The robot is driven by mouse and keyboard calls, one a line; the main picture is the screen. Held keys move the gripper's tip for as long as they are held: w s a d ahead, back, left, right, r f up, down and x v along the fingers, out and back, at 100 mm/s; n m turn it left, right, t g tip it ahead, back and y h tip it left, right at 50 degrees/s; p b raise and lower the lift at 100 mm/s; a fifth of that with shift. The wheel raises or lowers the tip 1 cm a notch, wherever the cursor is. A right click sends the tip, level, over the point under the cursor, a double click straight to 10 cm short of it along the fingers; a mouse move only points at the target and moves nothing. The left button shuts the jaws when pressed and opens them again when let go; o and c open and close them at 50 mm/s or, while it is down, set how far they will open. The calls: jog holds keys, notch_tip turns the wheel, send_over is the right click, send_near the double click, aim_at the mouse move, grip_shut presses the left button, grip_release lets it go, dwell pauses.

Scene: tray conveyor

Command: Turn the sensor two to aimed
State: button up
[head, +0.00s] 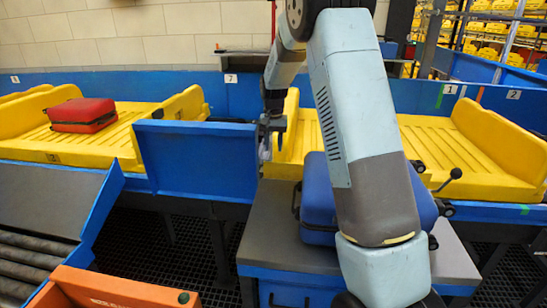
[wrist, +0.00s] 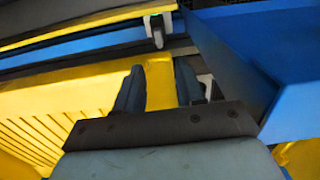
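A small dark sensor-like fitting (wrist: 157,32) with a pale bracket and a green spot hangs at the blue rail in the wrist view, beyond my fingertips. No number on it is readable, so I cannot tell whether it is sensor two or how it is aimed. My gripper (wrist: 158,85) has its two dark fingers apart, with only yellow tray surface visible between them. A pale piece beside the right finger is partly hidden.
A blue upright panel (head: 195,160) stands close left of my gripper. A blue suitcase (head: 318,200) lies on a grey-topped stand (head: 268,215), behind my arm. Yellow trays (head: 122,132) line the conveyor; one carries a red suitcase (head: 82,114). An orange crate (head: 110,290) is at lower left.

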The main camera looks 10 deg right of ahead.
jog(key=shift+r, duration=1.25)
jog(key=shift+r, duration=0.1)
jog(key=s+r+n+t, duration=0.2)
jog(key=s+r+t, duration=0.1)
jog(key=s+r, duration=1.45)
jog(key=s+d+f+n+t, duration=0.1)
jog(key=s+n+t, duration=0.1)
jog(key=s, duration=2.2)
jog(key=shift+s+f+t, duration=0.15)
jog(key=shift+s+t, duration=0.15)
jog(key=shift+s, duration=0.05)
